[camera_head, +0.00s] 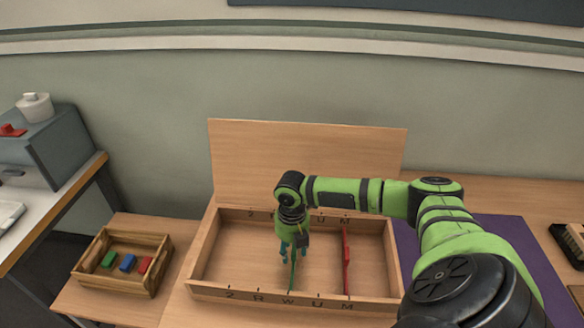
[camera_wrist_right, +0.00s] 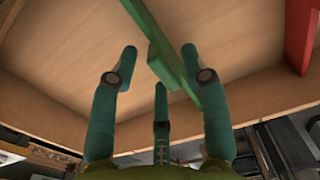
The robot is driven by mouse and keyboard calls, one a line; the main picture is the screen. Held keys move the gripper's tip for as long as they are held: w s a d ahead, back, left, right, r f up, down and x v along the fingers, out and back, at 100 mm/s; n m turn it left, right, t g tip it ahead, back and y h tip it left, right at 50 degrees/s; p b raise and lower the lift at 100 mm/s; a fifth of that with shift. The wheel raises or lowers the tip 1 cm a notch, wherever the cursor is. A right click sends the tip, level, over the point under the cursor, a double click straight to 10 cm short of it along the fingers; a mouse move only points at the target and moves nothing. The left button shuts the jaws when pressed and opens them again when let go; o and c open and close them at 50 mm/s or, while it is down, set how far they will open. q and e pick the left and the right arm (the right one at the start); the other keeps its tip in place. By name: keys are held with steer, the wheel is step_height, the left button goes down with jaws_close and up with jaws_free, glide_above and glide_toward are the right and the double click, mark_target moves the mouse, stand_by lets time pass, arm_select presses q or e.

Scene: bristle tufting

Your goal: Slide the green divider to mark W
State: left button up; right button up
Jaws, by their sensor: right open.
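The green divider (camera_head: 292,276) stands in the wooden tray (camera_head: 240,294). Its front end is at or close to the mark W (camera_head: 288,301) on the front rim; the gripper partly hides its rear. My right gripper (camera_head: 293,256) reaches down into the tray at the divider. In the right wrist view the gripper (camera_wrist_right: 158,62) is open, and the green divider (camera_wrist_right: 180,72) runs slantwise past its fingers. The divider's block-like tab lies between the fingertips; I cannot tell whether either finger touches it. My left gripper is not in view.
A red divider (camera_head: 346,262) stands to the right, near mark M; it also shows in the right wrist view (camera_wrist_right: 300,35). A raised wooden lid (camera_head: 250,160) is behind the tray. A crate (camera_head: 97,287) with coloured blocks sits at left. The tray's left part is empty.

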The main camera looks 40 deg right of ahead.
step_height(320, 180, up, 12)
stand_by(0.4)
steer(key=shift+f, duration=0.15)
stand_by(0.3)
